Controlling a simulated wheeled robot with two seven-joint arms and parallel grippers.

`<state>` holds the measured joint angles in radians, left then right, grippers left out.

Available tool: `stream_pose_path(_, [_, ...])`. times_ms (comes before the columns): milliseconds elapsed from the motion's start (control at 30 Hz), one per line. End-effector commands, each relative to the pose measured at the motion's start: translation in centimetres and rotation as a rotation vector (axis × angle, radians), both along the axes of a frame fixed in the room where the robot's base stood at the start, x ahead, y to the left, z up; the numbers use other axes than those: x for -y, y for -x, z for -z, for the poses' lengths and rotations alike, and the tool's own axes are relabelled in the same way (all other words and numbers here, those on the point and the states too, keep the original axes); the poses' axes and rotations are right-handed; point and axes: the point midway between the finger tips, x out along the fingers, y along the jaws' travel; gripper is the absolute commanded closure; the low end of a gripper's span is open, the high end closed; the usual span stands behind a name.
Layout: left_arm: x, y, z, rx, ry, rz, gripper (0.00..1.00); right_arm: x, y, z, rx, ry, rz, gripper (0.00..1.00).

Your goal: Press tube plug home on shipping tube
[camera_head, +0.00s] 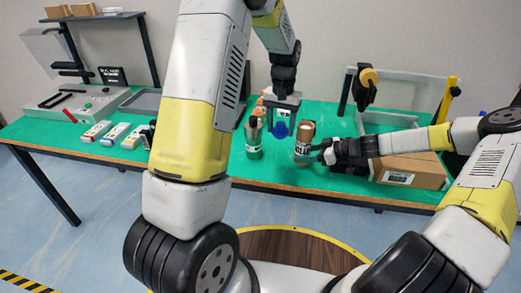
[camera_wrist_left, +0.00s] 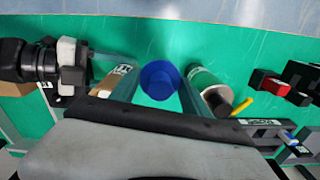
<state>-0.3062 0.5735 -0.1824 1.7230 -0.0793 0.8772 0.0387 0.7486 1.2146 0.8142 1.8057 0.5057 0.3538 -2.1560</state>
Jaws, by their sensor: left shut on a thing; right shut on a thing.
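The blue tube plug (camera_head: 280,130) is held between the fingertips of my left gripper (camera_head: 282,122), above the table. It also shows as a round blue cap in the left wrist view (camera_wrist_left: 158,80). The shipping tube (camera_head: 306,131) is a brown cardboard cylinder with a black-and-white label, standing upright just right of the plug. My right gripper (camera_head: 322,153) is shut on the tube from the right, low on its side. The plug and tube are apart. In the left wrist view the tube (camera_wrist_left: 104,85) is partly hidden by my left gripper.
A green bottle-like cylinder (camera_head: 253,140) stands left of the plug, close to my left gripper. A cardboard box (camera_head: 412,170) lies right, beneath my right arm. Several small cartons (camera_head: 115,133) lie left on the green table (camera_head: 200,140). A grey frame (camera_head: 405,75) stands behind.

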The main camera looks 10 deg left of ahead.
Motion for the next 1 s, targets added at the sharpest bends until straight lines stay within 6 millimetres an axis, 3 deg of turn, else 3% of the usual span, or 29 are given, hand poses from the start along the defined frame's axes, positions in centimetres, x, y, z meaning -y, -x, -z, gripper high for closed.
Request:
stream_pose_path(33, [1.5,-1.2,-1.6,0.008,0.001,0.029,0.84,0.2,0.0,0.3,-0.002,0.005,0.003,0.70])
stream_pose_path(200, [5.5,-3.3,-6.3,0.004,0.001,0.104,0.84,0.2,0.0,0.3,-0.002,0.005,0.003,0.70])
stream_pose_path(400, [7.9,-4.1,-9.5,0.001,0.002,0.149,0.84,0.2,0.0,0.3,-0.002,0.005,0.003,0.70])
stream_pose_path(833, [8.3,-4.1,-10.0,-0.001,0.003,0.155,0.84,0.2,0.1,0.3,-0.004,0.004,0.002,0.70])
stream_pose_path(1000, [8.3,-4.1,-9.2,-0.003,0.002,0.156,0.84,0.2,0.1,0.3,-0.004,0.004,0.002,0.70])
